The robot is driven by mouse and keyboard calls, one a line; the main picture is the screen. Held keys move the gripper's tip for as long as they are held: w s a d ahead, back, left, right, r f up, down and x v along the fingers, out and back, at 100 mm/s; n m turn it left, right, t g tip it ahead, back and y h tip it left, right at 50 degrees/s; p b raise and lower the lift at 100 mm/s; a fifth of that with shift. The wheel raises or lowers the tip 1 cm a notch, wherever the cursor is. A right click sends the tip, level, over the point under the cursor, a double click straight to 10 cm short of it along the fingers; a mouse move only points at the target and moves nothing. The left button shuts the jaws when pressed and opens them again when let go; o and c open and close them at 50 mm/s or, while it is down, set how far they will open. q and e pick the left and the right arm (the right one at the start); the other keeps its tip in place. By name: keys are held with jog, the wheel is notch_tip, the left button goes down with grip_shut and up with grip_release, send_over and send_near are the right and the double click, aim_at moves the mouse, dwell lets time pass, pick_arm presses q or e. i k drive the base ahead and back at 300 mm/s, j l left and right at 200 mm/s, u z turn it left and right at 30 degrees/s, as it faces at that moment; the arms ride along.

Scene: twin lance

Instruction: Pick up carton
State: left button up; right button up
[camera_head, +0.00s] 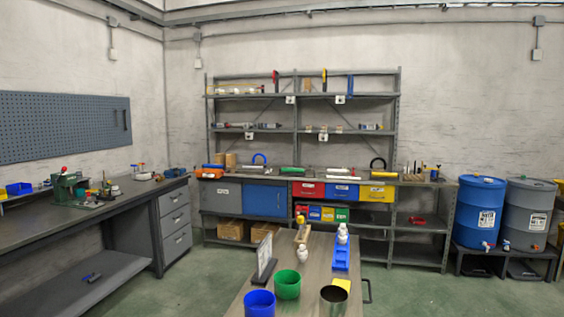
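Several brown boxes that could be the carton are in view, and I cannot tell which one is meant. One brown carton (231,229) sits on the low shelf at the left of the rack, below the grey and blue cabinet fronts. A second brown carton (264,231) stands beside it to the right, partly hidden. Smaller brown boxes (231,160) stand on the rack's counter at the left. Neither of my grippers is in view.
A workbench (90,215) lines the left wall. Blue (478,211) and grey (526,213) drums stand right. Green floor (405,290) right of the table is clear.

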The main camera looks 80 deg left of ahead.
aim_at(220, 157)
jog(key=u, duration=3.25)
jog(key=i+j+u, duration=0.45)
jog(key=i+u, duration=0.2)
jog(key=i+j+u, duration=0.15)
jog(key=i+u, duration=0.2)
jog(key=i+j, duration=0.1)
jog(key=i, duration=0.4)
jog(key=i+j, duration=0.1)
jog(key=i, duration=0.35)
jog(key=i+l+z, duration=0.1)
jog(key=i+z, duration=0.75)
jog(key=i+j+z, duration=0.1)
jog(key=i+z, duration=0.15)
jog(key=z, duration=0.2)
jog(key=i+l+z, duration=0.15)
jog(key=i+z, duration=0.15)
jog(key=i, duration=0.55)
jog(key=i+z, duration=0.25)
jog(key=i, duration=0.6)
